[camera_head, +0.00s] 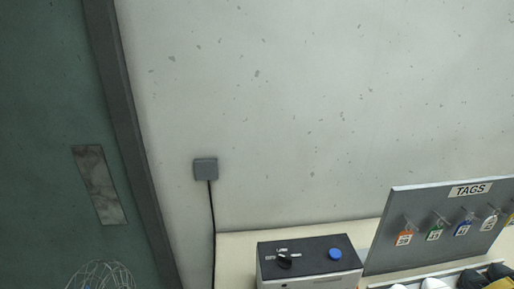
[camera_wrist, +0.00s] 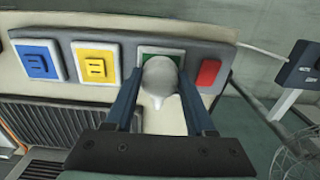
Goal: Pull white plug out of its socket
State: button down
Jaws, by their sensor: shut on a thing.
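In the wrist view, a white rounded plug (camera_wrist: 159,76) is held between the two dark fingers of my gripper (camera_wrist: 160,84). The gripper is shut on its sides. The plug lies in front of the green socket (camera_wrist: 146,51) on a grey panel (camera_wrist: 57,44), and covers most of it. I cannot tell whether the plug is fully seated, because its front is hidden. A pale tip on the plug points back toward my wrist. The gripper and plug do not show in the head view.
The panel also carries a blue socket (camera_wrist: 39,63), a yellow socket (camera_wrist: 95,62) and a red plate (camera_wrist: 208,72). A dark box (camera_wrist: 300,65) stands at right. The head view shows a control box (camera_head: 308,258) and a tags board (camera_head: 440,222) by the wall.

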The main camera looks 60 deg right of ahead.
jog(key=shift+r, duration=0.1)
jog(key=shift+r+p, duration=2.95)
jog(key=shift+p, duration=0.15)
